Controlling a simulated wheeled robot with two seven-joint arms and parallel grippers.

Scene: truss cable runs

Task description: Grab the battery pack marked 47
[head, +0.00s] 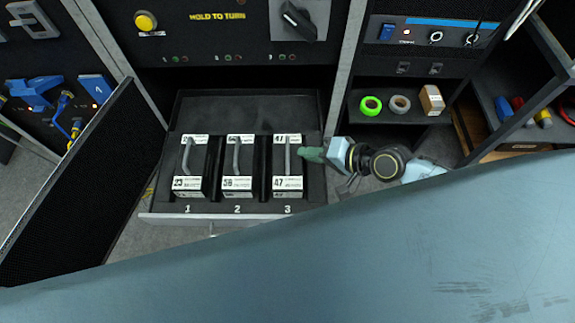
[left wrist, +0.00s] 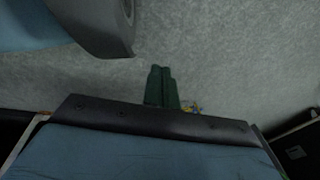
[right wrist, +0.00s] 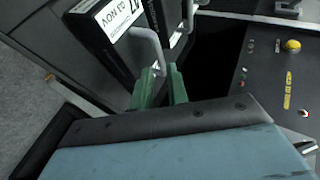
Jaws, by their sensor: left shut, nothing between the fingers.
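The battery pack marked 47 (head: 287,184) stands in slot 3 of the open drawer (head: 165,217), a white-labelled block with a grey handle on top. My right gripper (head: 302,153) is just right of that handle, fingers pointing left. In the right wrist view, the green fingers (right wrist: 162,72) are apart, and a grey handle (right wrist: 150,42) reaches down to the gap between their tips. I cannot tell whether the handle is between them or touching. My left gripper (left wrist: 160,72) is shut and empty above the grey floor, outside the head view.
Packs marked 23 (head: 187,184) and 56 (head: 237,184) stand in slots 1 and 2. An open black mesh door (head: 75,195) is left of the drawer. A shelf at right holds tape rolls (head: 371,105) and a small box (head: 431,99). A blue-grey surface fills the head view's bottom.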

